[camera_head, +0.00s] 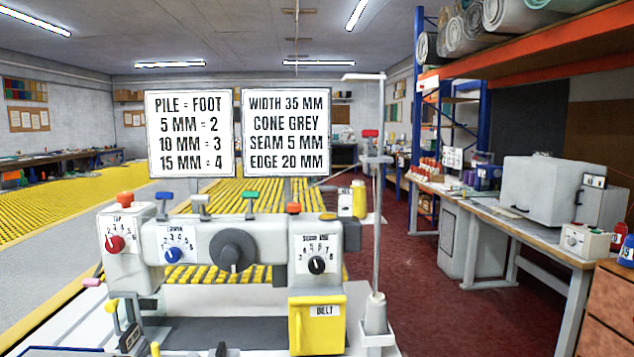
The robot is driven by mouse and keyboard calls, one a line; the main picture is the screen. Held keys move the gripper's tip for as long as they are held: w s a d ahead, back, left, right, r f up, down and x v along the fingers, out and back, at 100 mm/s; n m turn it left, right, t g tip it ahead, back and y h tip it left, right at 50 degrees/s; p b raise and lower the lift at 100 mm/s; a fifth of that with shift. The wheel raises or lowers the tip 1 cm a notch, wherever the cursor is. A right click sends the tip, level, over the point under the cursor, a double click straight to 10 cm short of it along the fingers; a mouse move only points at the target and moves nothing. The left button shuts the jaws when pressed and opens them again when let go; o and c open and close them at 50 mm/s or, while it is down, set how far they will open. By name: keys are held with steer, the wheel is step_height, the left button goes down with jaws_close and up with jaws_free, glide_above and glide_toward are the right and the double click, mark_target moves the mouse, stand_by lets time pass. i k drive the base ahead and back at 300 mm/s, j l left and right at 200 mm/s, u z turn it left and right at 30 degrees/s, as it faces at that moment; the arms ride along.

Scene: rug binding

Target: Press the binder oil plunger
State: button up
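The binder machine (232,250) stands in the middle foreground, pale grey with several dials. Several coloured knobs rise from its top: an orange one (125,197) at the left, a blue one (164,196), a green one (250,196) and a smaller orange one (293,208). A pink knob (91,282) sticks out at the left side, and a yellow knob (112,303) is below it. No label marks any of them as the oil plunger, so I cannot tell which it is. My gripper is out of view.
A thread stand pole (377,220) rises at the machine's right, with a grey cone (375,314) at its base. Two sign boards (190,134) stand behind the machine. A workbench (500,225) runs along the right. Red floor (440,310) lies open between.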

mark_target(295, 209)
steer(key=i+z, duration=0.2)
steer(key=z, duration=0.15)
steer(key=i+z, duration=0.2)
steer(key=z, duration=0.15)
steer(key=i+j+z, duration=0.15)
steer(key=z, duration=0.2)
